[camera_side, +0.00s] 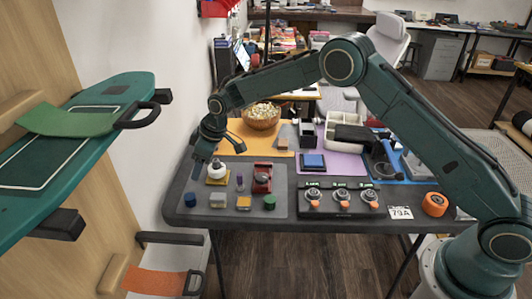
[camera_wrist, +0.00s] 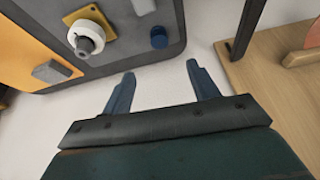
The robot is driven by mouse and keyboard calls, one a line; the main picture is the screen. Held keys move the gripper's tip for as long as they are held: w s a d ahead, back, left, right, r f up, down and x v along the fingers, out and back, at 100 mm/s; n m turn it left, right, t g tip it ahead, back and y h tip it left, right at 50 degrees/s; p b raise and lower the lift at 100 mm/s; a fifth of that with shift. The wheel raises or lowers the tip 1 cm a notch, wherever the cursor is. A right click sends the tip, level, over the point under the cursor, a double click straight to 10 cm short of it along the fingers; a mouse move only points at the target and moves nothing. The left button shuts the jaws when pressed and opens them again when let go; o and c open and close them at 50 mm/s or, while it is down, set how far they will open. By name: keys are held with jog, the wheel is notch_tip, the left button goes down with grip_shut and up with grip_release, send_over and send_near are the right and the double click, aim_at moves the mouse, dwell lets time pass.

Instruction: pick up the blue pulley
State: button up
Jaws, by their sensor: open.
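The blue pulley (camera_side: 190,200) is a small dark blue cylinder standing on the grey mat near the table's front left corner. It also shows in the wrist view (camera_wrist: 159,37), near the mat's edge at the top middle. My gripper (camera_side: 204,160) is above the left side of the table, higher than the pulley and apart from it. In the wrist view my gripper (camera_wrist: 160,70) has its two fingers spread with nothing between them. The pulley lies beyond the fingertips there.
A white round part on a yellow base (camera_side: 217,172) stands behind the pulley. A light block (camera_side: 218,199), a yellow block (camera_side: 244,203), a green cylinder (camera_side: 269,202) and a red part (camera_side: 262,178) share the mat (camera_side: 235,214). A white wall adjoins the table's left side.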

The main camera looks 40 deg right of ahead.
jog(key=shift+f, duration=0.1)
send_over(190, 196)
jog(key=s+d, duration=0.1)
jog(key=s, duration=0.1)
jog(key=shift+d+f, duration=0.2)
jog(key=shift+f, duration=3.65)
jog(key=shift+f, duration=0.1)
jog(key=shift+x, duration=2.45)
jog(key=c, duration=1.1)
notch_tip(190, 196, up, 20)
